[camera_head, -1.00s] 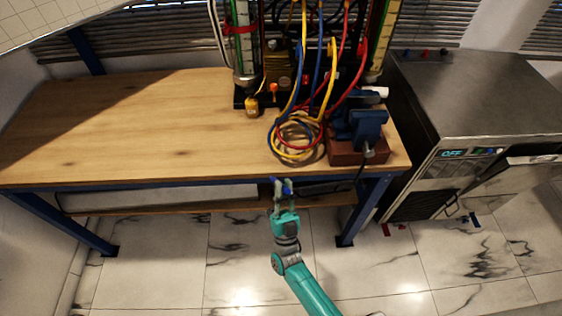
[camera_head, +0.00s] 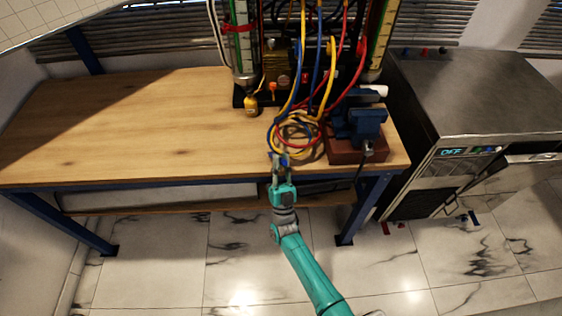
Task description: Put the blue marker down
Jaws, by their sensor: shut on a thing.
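My gripper (camera_head: 280,165) is at the front edge of the wooden workbench, just in front of the coiled hoses. It is shut on the blue marker (camera_head: 284,161), of which only a small blue part shows between the fingertips. The fingers hide the rest of it. I cannot tell how high it is above the bench top.
The workbench (camera_head: 130,120) is clear on its left and middle. Coiled hoses (camera_head: 297,139) lie just beyond my gripper. A blue vise (camera_head: 358,128) on a red-brown block stands to the right. The gauge rig (camera_head: 285,70) stands behind. A steel cabinet (camera_head: 470,95) is at the right.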

